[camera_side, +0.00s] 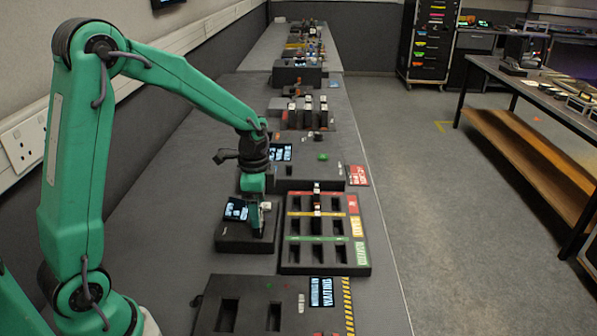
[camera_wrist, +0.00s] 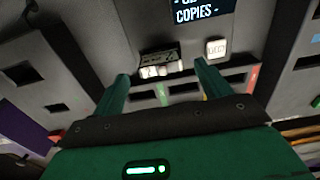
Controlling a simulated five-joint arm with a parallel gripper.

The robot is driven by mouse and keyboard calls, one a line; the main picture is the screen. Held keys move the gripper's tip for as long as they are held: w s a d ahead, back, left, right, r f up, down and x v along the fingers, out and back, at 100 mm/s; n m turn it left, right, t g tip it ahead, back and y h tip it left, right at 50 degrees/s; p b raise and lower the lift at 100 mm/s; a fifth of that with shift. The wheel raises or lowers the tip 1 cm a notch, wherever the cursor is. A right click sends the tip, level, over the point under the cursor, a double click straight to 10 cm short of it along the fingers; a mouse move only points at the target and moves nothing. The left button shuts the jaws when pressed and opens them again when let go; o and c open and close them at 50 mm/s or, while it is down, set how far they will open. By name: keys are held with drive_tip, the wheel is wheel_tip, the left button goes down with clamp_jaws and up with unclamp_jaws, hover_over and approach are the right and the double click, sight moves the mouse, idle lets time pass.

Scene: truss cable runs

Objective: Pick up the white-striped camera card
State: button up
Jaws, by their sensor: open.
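My gripper (camera_wrist: 161,70) is open, with one green finger on each side of a small dark card with a white band (camera_wrist: 160,63). The card stands in the dark station below the screen in the wrist view, between the fingertips, with no clear contact. I cannot tell for sure whether its band is the white stripe. In the side view my gripper (camera_side: 258,222) is low over the small dark station (camera_side: 232,240), and hides most of the card there.
A white button (camera_wrist: 216,48) is close to the right finger. A slotted tray (camera_side: 325,262) with red, yellow and green rows stands right of the station and holds a few cards. A dark slotted block (camera_side: 205,320) lies in front. Grey bench shows on the left.

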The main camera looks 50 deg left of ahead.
drive_tip(key=shift+a+f, duration=0.1)
drive_tip(key=shift+f, duration=2.05)
drive_tip(key=c, duration=1.2)
drive_tip(key=shift+o, duration=0.2)
drive_tip(key=shift+r, duration=0.15)
drive_tip(key=shift+r, duration=0.6)
drive_tip(key=r, duration=0.1)
drive_tip(key=d+r, duration=0.1)
drive_tip(key=r, duration=0.1)
drive_tip(key=shift+s+r, duration=0.1)
drive_tip(key=shift+s, duration=0.1)
drive_tip(key=s+d+r, duration=0.4)
drive_tip(key=d+r, duration=0.2)
drive_tip(key=d, duration=0.4)
drive_tip(key=shift+r, duration=0.2)
